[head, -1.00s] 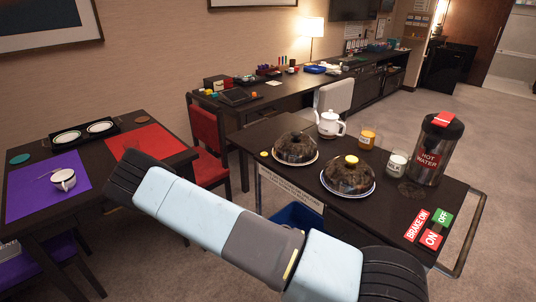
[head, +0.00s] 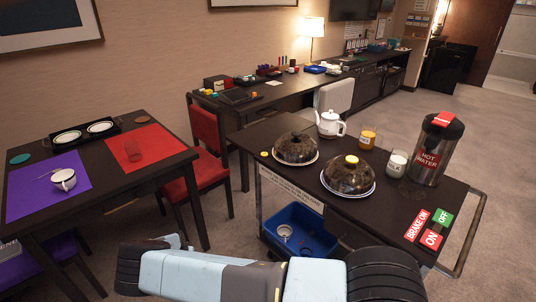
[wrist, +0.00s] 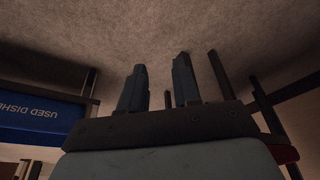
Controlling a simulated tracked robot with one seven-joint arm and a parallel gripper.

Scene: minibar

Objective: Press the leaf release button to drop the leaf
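The dark trolley (head: 395,198) stands at the right in the head view. A small yellow round spot (head: 264,154), perhaps the release button, sits at its near left corner. A white label strip (head: 291,188) with unreadable small print is on its side below that. My gripper (wrist: 160,78) shows in the wrist view with its two dark fingers apart and nothing between them. It is low, with carpet beyond it, and touches nothing I can see. In the head view my arm crosses the bottom and the fingers cannot be made out.
A blue bin (head: 304,212) holding dishes is under the trolley; the wrist view shows it upside down at left (wrist: 40,118). Two domed plates, a teapot (head: 330,124) and a hot water flask (head: 437,150) stand on the trolley. A dining table (head: 110,169) and red chair (head: 205,140) are left.

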